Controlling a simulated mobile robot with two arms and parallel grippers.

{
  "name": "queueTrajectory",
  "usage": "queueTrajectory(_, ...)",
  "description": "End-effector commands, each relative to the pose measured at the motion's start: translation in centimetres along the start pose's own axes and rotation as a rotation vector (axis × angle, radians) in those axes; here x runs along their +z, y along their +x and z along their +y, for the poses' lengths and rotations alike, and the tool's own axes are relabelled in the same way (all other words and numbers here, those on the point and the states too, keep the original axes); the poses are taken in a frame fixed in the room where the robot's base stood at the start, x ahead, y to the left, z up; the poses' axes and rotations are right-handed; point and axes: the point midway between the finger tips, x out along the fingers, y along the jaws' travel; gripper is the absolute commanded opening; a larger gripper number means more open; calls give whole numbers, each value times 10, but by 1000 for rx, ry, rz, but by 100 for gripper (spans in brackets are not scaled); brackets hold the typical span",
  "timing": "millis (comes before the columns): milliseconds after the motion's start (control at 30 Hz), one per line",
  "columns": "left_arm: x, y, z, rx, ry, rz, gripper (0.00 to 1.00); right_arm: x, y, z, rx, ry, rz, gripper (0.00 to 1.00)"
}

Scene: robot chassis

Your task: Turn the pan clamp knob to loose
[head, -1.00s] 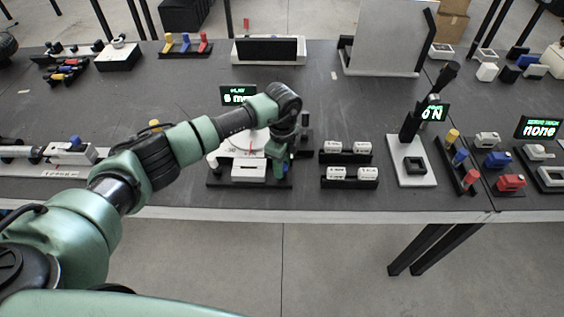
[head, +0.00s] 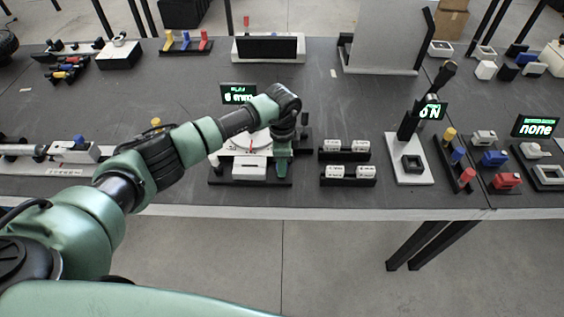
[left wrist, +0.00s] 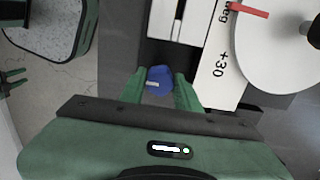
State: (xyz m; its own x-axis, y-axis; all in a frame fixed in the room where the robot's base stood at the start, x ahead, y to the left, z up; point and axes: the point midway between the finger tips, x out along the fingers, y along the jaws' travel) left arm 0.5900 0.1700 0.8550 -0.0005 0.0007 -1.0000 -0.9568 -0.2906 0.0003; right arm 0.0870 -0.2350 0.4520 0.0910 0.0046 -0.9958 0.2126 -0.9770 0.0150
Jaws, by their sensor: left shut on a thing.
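The pan clamp knob is a small blue knob (left wrist: 159,79) at the near edge of the pan device, beside its white base. My left gripper (left wrist: 160,84) is shut on it, one green finger on each side. In the head view the left gripper (head: 281,170) points down at the front right of the device's black base (head: 225,182) and hides the knob. The device's round white dial (left wrist: 280,45) carries a red pointer (left wrist: 248,10) near a scale plate marked "+30".
A small green-lit display (head: 238,94) stands behind the device; its text is hard to read. Two black holders with white cylinders (head: 347,171) sit to the right, then a white plate with a black lever (head: 408,165). The table's front edge is close.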

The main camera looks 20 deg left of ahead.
Motion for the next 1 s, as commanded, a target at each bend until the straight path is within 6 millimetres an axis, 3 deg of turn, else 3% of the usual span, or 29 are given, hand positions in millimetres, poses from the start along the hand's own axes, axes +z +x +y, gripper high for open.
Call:
queueTrajectory(233,0,-2,-2,-4,-4,1,0,0,0,1,1,-1,0,36)
queueTrajectory(267,0,-2,-2,-4,-4,1,35,0,0,1,1,-1,0,36)
queueTrajectory(333,0,-2,-2,-4,-3,1,54,0,0,1,1,-1,0,36)
queueTrajectory(700,0,-4,-1,-1,-1,1,54,0,1,1,2,-1,0,36)
queueTrajectory(1000,0,-49,-2,-5,-1,3,54,1,11,1,2,-1,0,36)
